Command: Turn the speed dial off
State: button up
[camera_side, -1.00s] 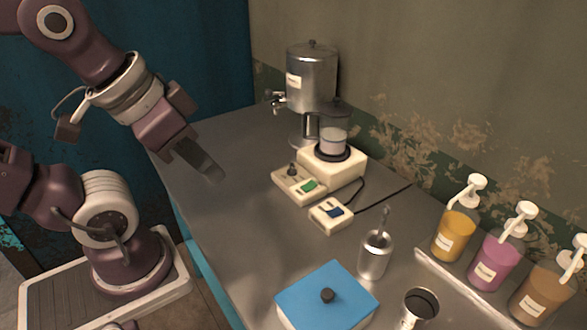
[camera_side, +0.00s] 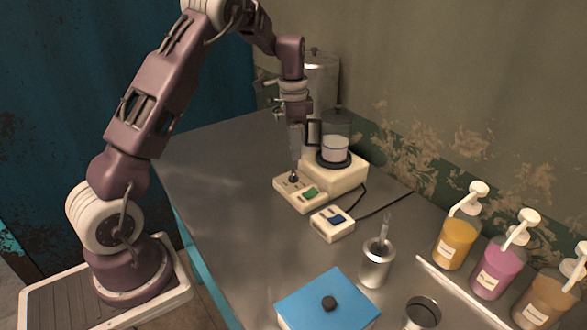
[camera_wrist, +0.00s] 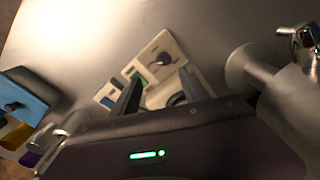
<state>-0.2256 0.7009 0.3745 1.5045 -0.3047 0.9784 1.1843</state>
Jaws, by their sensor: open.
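The speed dial (camera_side: 293,179) is a small dark knob on the cream control panel (camera_side: 305,205) in front of the blender. A green switch (camera_side: 310,193) sits beside it. My gripper (camera_side: 295,166) points down with its fingertips just above the dial; I cannot tell from the side whether they touch it. In the wrist view my gripper (camera_wrist: 159,76) is open, its two dark fingers apart, with the dial (camera_wrist: 163,59) beyond and between them. The green switch (camera_wrist: 136,77) lies near the left finger. Nothing is held.
The blender jug (camera_side: 335,140) with pale liquid stands on its base behind the panel. A steel dispenser (camera_side: 322,75) is behind my arm. A small box with a blue switch (camera_side: 333,222), a metal cup (camera_side: 376,264) and a blue-lidded box (camera_side: 328,300) stand nearer. The table's left is clear.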

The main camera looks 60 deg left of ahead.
aim_at(293, 173)
jog(key=f, duration=0.5)
jog(key=a+f, duration=0.1)
jog(key=f, duration=0.2)
jog(key=shift+w+f, duration=0.15)
jog(key=shift+f, duration=0.2)
grip_shut()
